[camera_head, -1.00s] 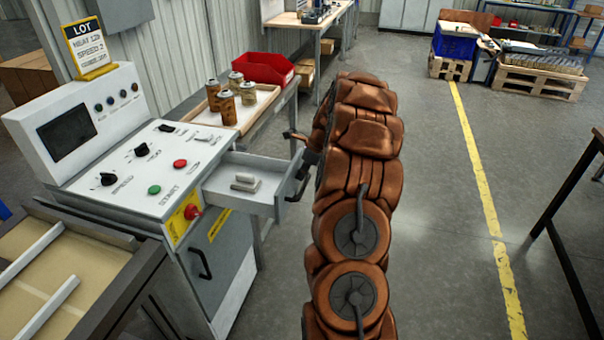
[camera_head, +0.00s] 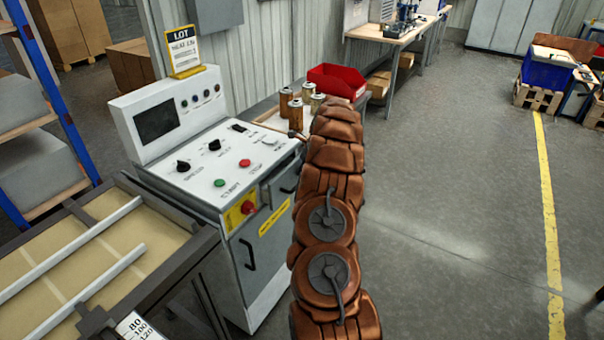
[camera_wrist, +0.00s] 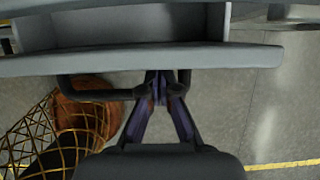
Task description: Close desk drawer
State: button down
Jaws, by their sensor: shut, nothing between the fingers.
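The grey control desk (camera_head: 215,185) stands left of my arm in the head view. Its drawer (camera_head: 283,182) sits at the upper right of the cabinet, its front close to the body and partly hidden by my arm. In the wrist view the drawer front (camera_wrist: 225,57) runs across the top, with a strip of the interior visible behind its rim, so a gap remains open. A dark bar handle (camera_wrist: 95,95) is on the front. My gripper (camera_wrist: 160,78) is shut and empty, its tips at the drawer front by the handle; exact contact is unclear. The head view hides the gripper.
A tray table with several brown cartridges (camera_head: 296,112) and a red bin (camera_head: 336,82) stands behind the drawer. A dark-framed table (camera_head: 180,265) is at the front left. The floor (camera_head: 450,190) to the right is clear.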

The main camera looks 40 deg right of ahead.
aim_at(291, 164)
jog(key=w, duration=0.2)
jog(key=w+a, duration=0.1)
jog(key=w, duration=0.1)
jog(key=shift+p, duration=0.35)
jog(key=shift+w+r, duration=0.1)
jog(key=shift+w+a+r, duration=0.15)
jog(key=shift+w, duration=0.05)
jog(key=shift+r, duration=0.25)
jog(key=p+v, duration=0.1)
jog(key=v, duration=0.2)
jog(key=p+v, duration=0.1)
jog(key=v, duration=0.1)
jog(key=p+v, duration=0.2)
jog(key=v, duration=0.1)
jog(key=shift+s+d+r, duration=0.25)
jog(key=shift+s, duration=0.15)
jog(key=shift+s+r, duration=0.3)
jog(key=shift+f, duration=0.1)
